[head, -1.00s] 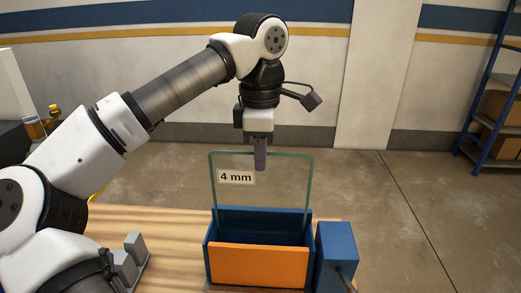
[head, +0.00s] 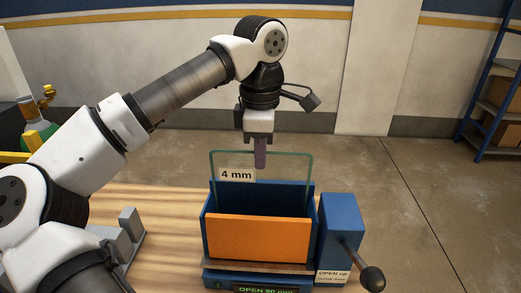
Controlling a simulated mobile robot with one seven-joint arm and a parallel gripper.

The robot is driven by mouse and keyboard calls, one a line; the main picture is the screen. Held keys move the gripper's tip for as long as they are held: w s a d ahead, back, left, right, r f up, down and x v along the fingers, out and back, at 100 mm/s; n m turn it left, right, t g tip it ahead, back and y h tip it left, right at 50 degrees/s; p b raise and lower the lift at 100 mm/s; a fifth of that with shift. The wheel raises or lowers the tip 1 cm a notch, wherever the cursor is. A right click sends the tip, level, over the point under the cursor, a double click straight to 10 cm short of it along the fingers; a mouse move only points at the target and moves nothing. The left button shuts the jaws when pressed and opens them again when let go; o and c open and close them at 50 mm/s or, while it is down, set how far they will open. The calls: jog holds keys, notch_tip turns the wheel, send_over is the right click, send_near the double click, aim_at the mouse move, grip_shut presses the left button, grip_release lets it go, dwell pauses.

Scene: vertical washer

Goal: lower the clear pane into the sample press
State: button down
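The clear pane (head: 285,167) is upright, with a thin green edge and a "4 mm" label at its upper left. My gripper (head: 260,160) hangs straight down at the pane's top edge, shut on it; one finger shows in front and the other is hidden. The sample press (head: 258,238) stands below, with an orange front plate and a blue back plate (head: 211,196). The pane's lower part reaches into the gap between these plates. Its bottom edge is hidden behind the orange plate, so I cannot tell whether it touches the floor of the press.
A blue housing (head: 342,225) with a black-knobbed lever (head: 372,278) stands at the press's right. A display (head: 264,290) at the front reads "OPEN". A grey slotted holder (head: 128,237) is on the wooden table (head: 170,225) at left. Blue shelving (head: 495,90) stands far right.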

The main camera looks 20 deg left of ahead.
jog(key=shift+f, duration=0.25)
jog(key=c, duration=2.1)
grip_release()
jog(key=o, duration=0.5)
jog(key=shift+o, duration=0.2)
jog(key=shift+r+p, duration=3)
jog(key=shift+r, duration=1.05)
jog(key=shift+s+f, duration=0.1)
jog(key=shift+f, duration=0.05)
